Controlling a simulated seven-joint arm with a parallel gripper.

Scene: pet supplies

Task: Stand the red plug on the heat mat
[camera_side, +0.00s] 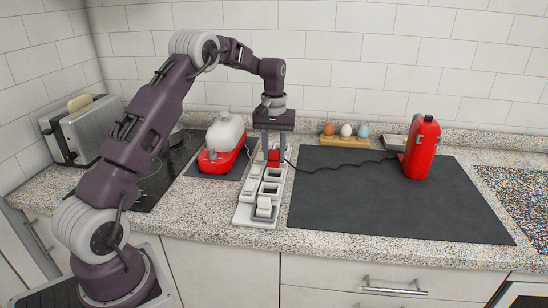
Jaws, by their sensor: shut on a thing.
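The red plug (273,156) is between the fingers of my gripper (274,148), which points down and is shut on it. The plug is at the far end of a pale power strip (247,214) with several sockets. Whether it sits in a socket or just above one, I cannot tell. A dark cord runs right from near the plug to a red appliance (421,150). A large dark grey mat (370,215), seemingly the heat mat, lies flat right of the strip, with the red appliance on its far part.
A red and white appliance (222,143) stands on a smaller dark mat, close left of my gripper. An egg holder (345,141) with eggs is at the back. A toaster (85,130) and black hob (165,170) are left. The large mat's front is clear.

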